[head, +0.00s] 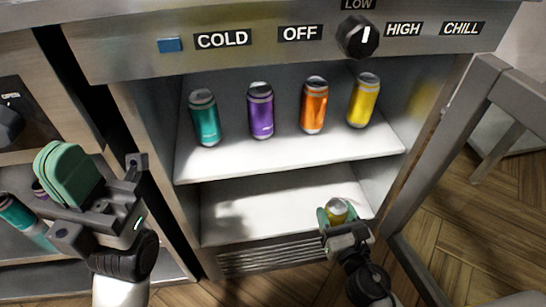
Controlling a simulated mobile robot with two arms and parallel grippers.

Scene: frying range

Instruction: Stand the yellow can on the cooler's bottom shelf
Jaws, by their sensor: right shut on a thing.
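The cooler is open, with a white bottom shelf (265,212) below an upper shelf (290,158). My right gripper (337,214) is shut on a yellow can (338,208) at the right front part of the bottom shelf. Mostly the can's top shows; the gripper hides the rest, so I cannot tell whether its base touches the shelf. Another yellow can (363,100) stands upright at the right of the upper shelf. My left gripper (68,175), with green finger pads, is empty left of the cooler; its pads look closed together.
A teal can (205,118), a purple can (261,110) and an orange can (314,105) stand on the upper shelf. The bottom shelf's left and middle are clear. The open door frame (440,150) is at right. Another teal can (25,218) lies tilted at far left.

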